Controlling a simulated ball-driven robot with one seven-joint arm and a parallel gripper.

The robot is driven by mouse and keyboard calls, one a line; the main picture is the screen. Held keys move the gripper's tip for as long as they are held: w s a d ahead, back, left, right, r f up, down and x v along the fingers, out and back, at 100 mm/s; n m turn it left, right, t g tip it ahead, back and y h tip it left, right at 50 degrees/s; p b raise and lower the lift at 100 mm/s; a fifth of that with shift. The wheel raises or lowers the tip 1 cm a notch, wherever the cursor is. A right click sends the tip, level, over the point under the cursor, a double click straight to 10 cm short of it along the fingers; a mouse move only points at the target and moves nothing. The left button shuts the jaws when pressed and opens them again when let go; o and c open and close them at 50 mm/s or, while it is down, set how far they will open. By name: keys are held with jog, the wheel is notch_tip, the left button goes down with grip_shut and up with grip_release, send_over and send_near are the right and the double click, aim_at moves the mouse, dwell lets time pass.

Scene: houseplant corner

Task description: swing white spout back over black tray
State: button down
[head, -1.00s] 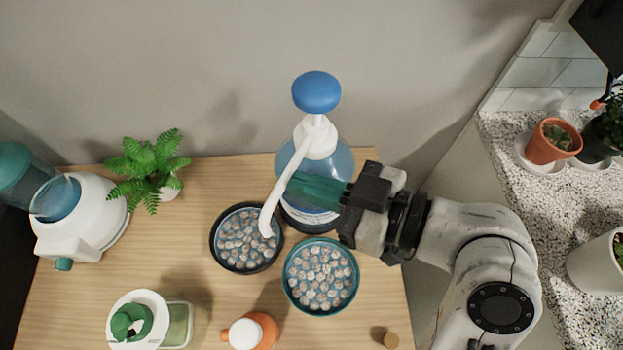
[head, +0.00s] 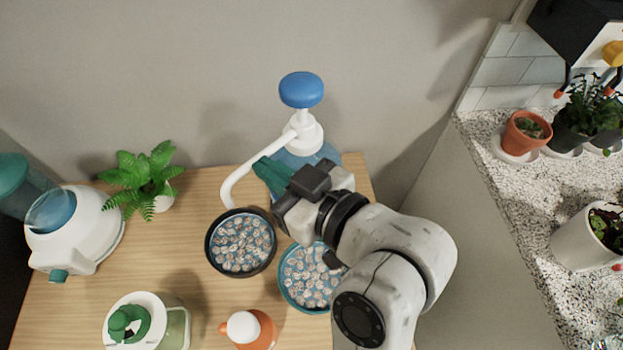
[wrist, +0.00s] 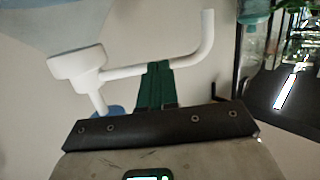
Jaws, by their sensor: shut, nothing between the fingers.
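The white spout (head: 255,160) runs left and forward from the white collar of the pump bottle (head: 325,152), which has a blue knob (head: 301,90). Its bent tip points down by the back-left rim of the black tray (head: 209,252), which is filled with pale round pellets. My gripper (head: 263,168) has green fingers, shut and empty, against or very close to the spout's near side about midway along. In the wrist view the fingertips (wrist: 158,68) meet the spout (wrist: 185,62) just before its bend; contact is not certain. My arm hides much of the bottle.
A teal-rimmed tray (head: 283,290) of pellets stands right of the black tray, partly under my arm. An orange bottle (head: 262,330) and a green-and-white container (head: 130,322) stand in front. A fern (head: 145,180) and a white appliance (head: 75,240) are at left.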

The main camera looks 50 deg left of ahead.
jog(key=shift+s+a, duration=0.25)
jog(key=shift+a, duration=0.55)
jog(key=shift+s, duration=0.1)
